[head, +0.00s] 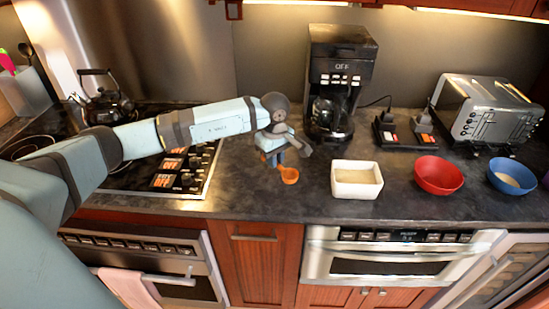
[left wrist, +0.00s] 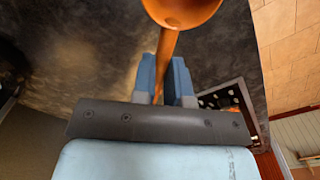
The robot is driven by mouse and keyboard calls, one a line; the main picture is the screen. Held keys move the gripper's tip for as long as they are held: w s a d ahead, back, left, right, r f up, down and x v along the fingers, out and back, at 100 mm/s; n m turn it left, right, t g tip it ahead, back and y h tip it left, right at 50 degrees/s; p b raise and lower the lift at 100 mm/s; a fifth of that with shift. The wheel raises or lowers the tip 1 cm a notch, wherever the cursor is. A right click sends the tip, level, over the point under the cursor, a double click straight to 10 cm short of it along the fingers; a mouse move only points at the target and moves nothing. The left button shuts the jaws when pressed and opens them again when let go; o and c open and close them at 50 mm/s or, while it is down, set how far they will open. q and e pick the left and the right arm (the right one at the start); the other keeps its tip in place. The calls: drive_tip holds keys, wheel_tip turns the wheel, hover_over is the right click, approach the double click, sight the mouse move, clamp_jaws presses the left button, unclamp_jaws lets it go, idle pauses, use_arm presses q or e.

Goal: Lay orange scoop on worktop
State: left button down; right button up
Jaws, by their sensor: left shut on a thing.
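The orange scoop (head: 289,176) shows in the head view just above or at the dark worktop (head: 240,188), left of the white dish. I cannot tell whether it touches the surface. My left gripper (head: 272,158) is shut on the scoop's handle. In the left wrist view, the scoop's round bowl (left wrist: 181,10) sits at the top, and its handle runs down between the blue fingers of the gripper (left wrist: 166,82). My right gripper is not in view.
A white dish (head: 357,180), a red bowl (head: 438,175) and a blue bowl (head: 512,176) stand right of the scoop. A coffee maker (head: 339,75) stands behind. The cooktop (head: 165,185) is to the left. Bare worktop lies around the scoop.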

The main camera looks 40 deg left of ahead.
use_arm(q)
drive_tip(key=b, duration=0.4)
hover_over(274, 186)
wheel_tip(274, 186, down, 6)
drive_tip(key=shift+r, duration=0.2)
drive_tip(key=shift+w+f+b, duration=0.1)
drive_tip(key=shift+f+b, duration=0.7)
drive_tip(key=shift+f, duration=0.15)
drive_tip(key=c, duration=0.8)
unclamp_jaws()
drive_tip(key=o, duration=0.5)
drive_tip(key=shift+o, duration=0.2)
